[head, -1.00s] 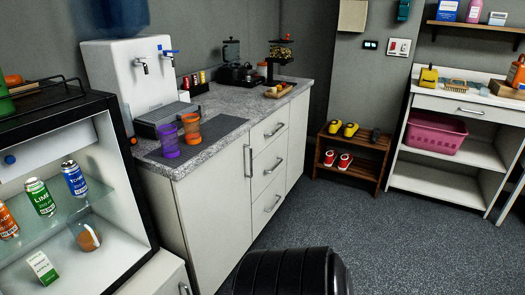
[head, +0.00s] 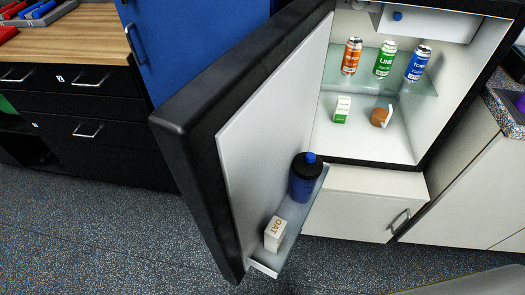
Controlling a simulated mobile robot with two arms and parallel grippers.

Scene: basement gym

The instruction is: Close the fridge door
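The fridge (head: 428,138) stands at the upper right in the head view, on a white cabinet. Its door (head: 268,125) is wide open, hinged on the left side and swung out toward me. The door's black outer edge faces left and its white inner side faces right. A door shelf (head: 291,232) holds a dark blue bottle (head: 304,180) and a small oat carton (head: 275,234). Inside the fridge are an orange can (head: 351,56), a green can (head: 384,60), a blue can (head: 418,64), a small carton (head: 342,109) and a brown round item (head: 380,116). Neither gripper shows.
A white cabinet (head: 355,203) is under the fridge. A countertop (head: 505,108) is at the right. Black drawers (head: 85,105) with a wooden top and a blue panel (head: 185,45) are at the left. The speckled floor (head: 120,235) is clear in front.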

